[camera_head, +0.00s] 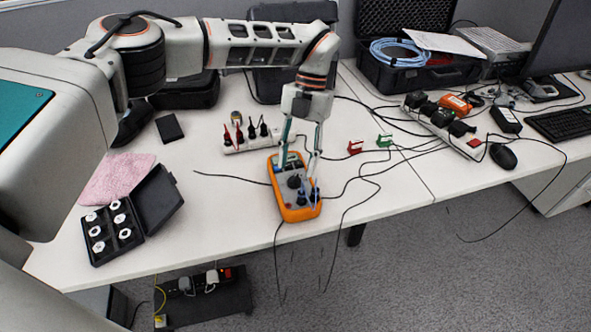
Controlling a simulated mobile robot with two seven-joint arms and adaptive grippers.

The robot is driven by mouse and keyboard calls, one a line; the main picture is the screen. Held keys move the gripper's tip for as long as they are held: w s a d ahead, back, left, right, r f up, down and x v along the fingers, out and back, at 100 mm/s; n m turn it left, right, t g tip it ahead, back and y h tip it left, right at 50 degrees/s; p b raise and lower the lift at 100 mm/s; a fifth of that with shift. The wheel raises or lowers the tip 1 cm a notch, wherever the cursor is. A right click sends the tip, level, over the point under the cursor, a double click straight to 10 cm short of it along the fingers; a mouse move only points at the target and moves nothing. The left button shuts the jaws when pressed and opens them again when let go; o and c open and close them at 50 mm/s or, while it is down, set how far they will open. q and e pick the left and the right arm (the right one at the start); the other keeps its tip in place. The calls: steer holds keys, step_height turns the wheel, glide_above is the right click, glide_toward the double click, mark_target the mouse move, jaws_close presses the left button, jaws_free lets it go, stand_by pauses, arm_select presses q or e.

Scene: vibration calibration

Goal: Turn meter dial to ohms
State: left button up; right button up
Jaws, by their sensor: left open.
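The orange meter (285,200) lies on the white table near its front edge, face up, with black leads running from it. Its dark round dial (294,182) sits in the middle of the grey face; the dial's setting is too small to read. My left gripper (299,168) points down over the meter, open, with its fingers on either side of the dial area. Whether the fingertips touch the dial or the meter, I cannot tell. My right gripper is not in view.
A power strip with plugs (246,146) stands behind the meter. Red (355,147) and green (384,141) clips lie to the right among loose cables. An open black case of white discs (99,242) and a pink cloth (118,177) lie left.

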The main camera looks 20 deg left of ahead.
arm_select(q)
steer(key=v, duration=0.8)
steer(key=shift+r, duration=0.35)
steer(key=shift+w, duration=0.1)
